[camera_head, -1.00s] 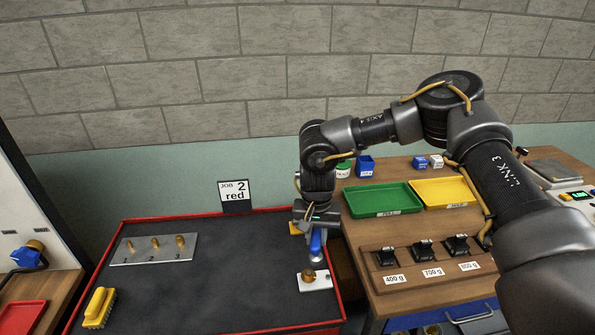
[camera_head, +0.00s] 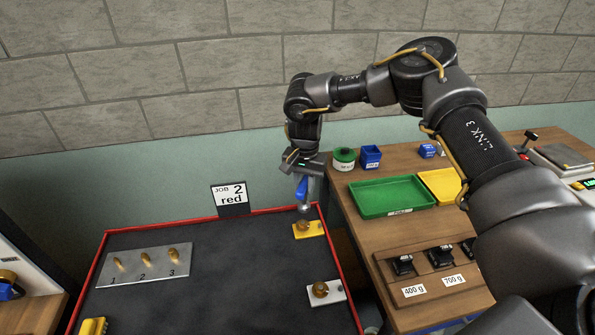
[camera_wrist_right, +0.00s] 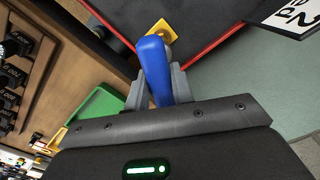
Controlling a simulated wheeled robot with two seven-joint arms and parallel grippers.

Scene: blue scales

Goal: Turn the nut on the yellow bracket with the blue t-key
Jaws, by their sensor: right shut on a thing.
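The blue t-key (camera_head: 301,190) is held in my right gripper (camera_head: 303,174), which is shut on it. The key points down, with its silvery lower end just above or at the nut (camera_head: 304,225) on the yellow bracket (camera_head: 316,231); I cannot tell if they touch. The yellow bracket lies at the back right corner of the dark red-rimmed mat. In the right wrist view the blue key (camera_wrist_right: 155,65) stands between the fingers, with part of the yellow bracket (camera_wrist_right: 163,30) beyond it and its nut hidden. My left gripper is not in view.
A white bracket (camera_head: 336,293) with a brass nut lies nearer on the mat. A plate (camera_head: 145,276) with several numbered brass pieces is at left. A "JOB 2 red" sign (camera_head: 229,195) stands behind. Green (camera_head: 385,199) and yellow trays are right. The mat's middle is clear.

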